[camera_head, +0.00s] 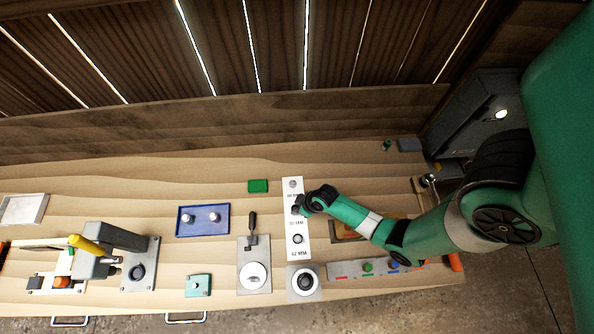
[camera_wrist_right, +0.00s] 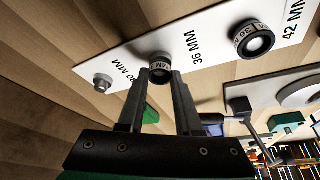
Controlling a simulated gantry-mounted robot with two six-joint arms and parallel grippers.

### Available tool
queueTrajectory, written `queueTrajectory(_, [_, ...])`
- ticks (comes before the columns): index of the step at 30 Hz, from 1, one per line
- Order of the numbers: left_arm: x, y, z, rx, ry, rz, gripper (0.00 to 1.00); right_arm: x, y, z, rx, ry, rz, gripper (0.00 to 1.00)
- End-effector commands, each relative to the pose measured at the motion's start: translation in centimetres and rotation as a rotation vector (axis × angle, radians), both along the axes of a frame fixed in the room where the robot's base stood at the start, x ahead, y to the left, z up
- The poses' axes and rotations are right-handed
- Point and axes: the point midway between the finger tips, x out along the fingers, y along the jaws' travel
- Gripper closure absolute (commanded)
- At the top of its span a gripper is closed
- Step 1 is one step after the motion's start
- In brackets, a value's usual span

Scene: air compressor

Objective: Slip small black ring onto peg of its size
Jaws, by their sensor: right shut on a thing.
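A white strip (camera_head: 292,222) marked 30 MM, 36 MM and 42 MM lies on the bench; it also shows in the right wrist view (camera_wrist_right: 215,20). A bare silver peg (camera_wrist_right: 103,81) stands at its 30 MM end. My right gripper (camera_wrist_right: 161,80) is shut on a black ring (camera_wrist_right: 160,64) with a pale lettered band, over the middle of the strip. I cannot tell whether this ring is around a peg. Another black ring (camera_wrist_right: 252,40) sits at the spot near the 42 MM mark. In the head view my right gripper (camera_head: 300,208) partly hides the strip's middle. My left gripper is out of view.
A blue tray (camera_head: 203,232) with two round parts and a green block (camera_head: 258,186) lie left of the strip. Plates with a lever (camera_head: 254,280) and a black ring-shaped part (camera_head: 305,295) stand in front. Bare wood lies behind the strip.

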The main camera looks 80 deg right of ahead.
Motion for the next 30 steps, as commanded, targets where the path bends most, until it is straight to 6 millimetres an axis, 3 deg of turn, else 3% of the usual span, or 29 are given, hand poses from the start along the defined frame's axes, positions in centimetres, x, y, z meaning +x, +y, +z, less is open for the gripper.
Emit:
queueTrajectory(5, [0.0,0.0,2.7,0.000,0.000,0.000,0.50,-0.3,0.2,3.6,0.000,-0.001,0.000,1.00])
queueTrajectory(12, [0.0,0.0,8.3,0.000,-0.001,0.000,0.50,-5.0,2.9,9.9,0.002,0.003,0.000,1.00])
queueTrajectory(13, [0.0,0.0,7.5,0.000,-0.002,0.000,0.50,-5.9,3.5,9.4,0.001,0.004,0.001,1.00])
queueTrajectory(21, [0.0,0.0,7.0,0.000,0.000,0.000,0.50,-11.1,6.5,11.6,0.000,-0.001,0.003,1.00])
queueTrajectory(30, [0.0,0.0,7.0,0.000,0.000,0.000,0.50,-12.2,7.1,12.3,-0.001,-0.001,0.004,1.00])
